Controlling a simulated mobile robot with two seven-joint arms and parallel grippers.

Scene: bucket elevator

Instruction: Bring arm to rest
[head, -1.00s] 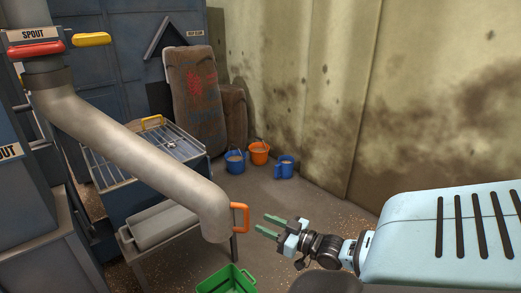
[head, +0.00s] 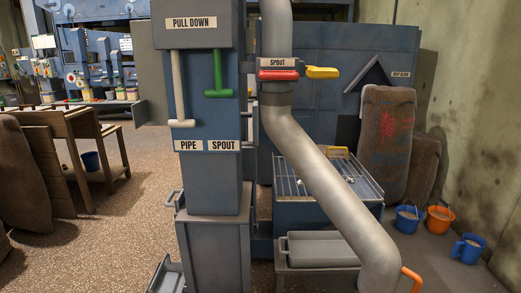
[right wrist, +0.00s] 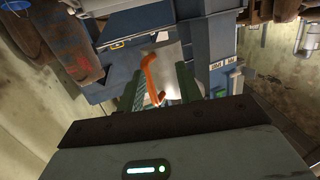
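The grey spout pipe (head: 330,165) slants down to the right in the head view, with an orange handle (head: 411,279) at its lower end. In the right wrist view, the orange handle (right wrist: 151,80) shows between the two green fingers of my right gripper (right wrist: 158,72). The fingers stand apart and do not appear to press on it; its exact distance is unclear. Neither gripper shows in the head view.
A blue column (head: 210,150) with white and green pull handles stands left of the pipe. A grated hopper (head: 325,215) and grey tray (head: 320,249) are behind it. Blue and orange buckets (head: 439,218) stand right, by a brown sack (head: 386,145).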

